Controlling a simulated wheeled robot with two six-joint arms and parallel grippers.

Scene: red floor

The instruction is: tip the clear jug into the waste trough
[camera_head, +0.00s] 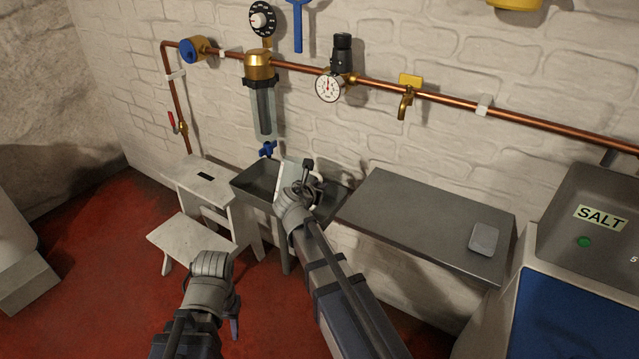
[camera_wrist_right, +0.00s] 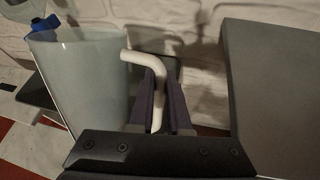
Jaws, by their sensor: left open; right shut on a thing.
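The clear jug (camera_wrist_right: 80,85) is a pale, translucent vessel with a white handle (camera_wrist_right: 143,62). My right gripper (camera_wrist_right: 160,105) is shut on this handle. In the head view the jug (camera_head: 289,176) is partly hidden behind my right gripper (camera_head: 308,182). The jug looks roughly upright, at the grey waste trough (camera_head: 252,191) under the filter. I cannot tell its exact height over the trough or what it holds. My left gripper (camera_head: 234,326) is low over the red floor, open and away from the jug.
A clear filter housing (camera_head: 263,112) with a blue tap (camera_head: 267,149) hangs above the trough. A white step stool (camera_head: 192,240) stands left of it. A grey shelf (camera_head: 415,215) with a small grey object (camera_head: 484,238) is to the right, beside the SALT cabinet (camera_head: 600,217).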

